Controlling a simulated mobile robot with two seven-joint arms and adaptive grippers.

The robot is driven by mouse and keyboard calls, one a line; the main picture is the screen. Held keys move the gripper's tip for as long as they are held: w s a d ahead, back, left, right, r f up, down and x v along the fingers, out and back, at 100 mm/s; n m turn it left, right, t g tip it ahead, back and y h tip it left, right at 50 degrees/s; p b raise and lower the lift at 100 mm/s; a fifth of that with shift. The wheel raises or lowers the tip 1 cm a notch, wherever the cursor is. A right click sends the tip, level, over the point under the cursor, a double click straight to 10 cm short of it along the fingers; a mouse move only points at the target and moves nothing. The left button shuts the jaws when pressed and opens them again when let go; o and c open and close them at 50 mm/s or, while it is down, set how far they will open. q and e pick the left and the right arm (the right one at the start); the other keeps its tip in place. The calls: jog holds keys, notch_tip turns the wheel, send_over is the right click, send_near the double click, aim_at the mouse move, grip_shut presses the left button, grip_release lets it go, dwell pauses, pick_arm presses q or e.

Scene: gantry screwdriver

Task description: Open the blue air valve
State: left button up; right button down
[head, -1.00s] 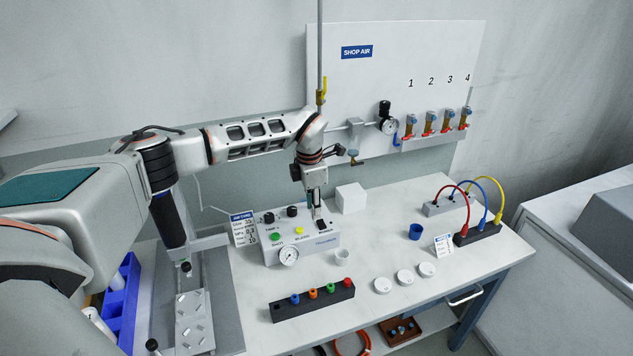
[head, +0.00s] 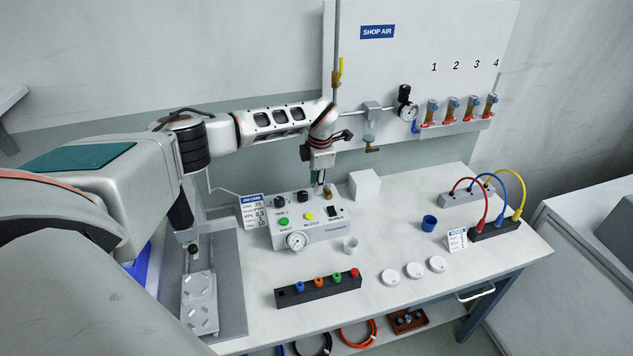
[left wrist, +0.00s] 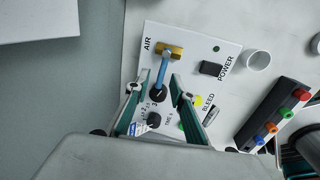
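The air valve shows in the left wrist view as a brass body (left wrist: 172,51) with a blue lever (left wrist: 162,72), beside the printed word AIR. The lever points from the brass body toward a black knob. In the head view the brass body (head: 328,192) shows at the back of the white control box (head: 318,231); I cannot make out the lever there. My left gripper (left wrist: 160,79) is open, with one teal finger on each side of the lever. In the head view the left gripper (head: 319,184) points down over the box. I cannot tell whether a finger touches the lever. My right gripper is out of view.
On the box are knobs, a green and a yellow button, a POWER switch (left wrist: 212,69) and a gauge (head: 297,241). A white cube (head: 364,186) and a small pale cup (head: 350,244) stand close by. A dark rack (head: 318,289) with coloured pegs lies in front.

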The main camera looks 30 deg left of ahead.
pick_arm(q)
grip_shut()
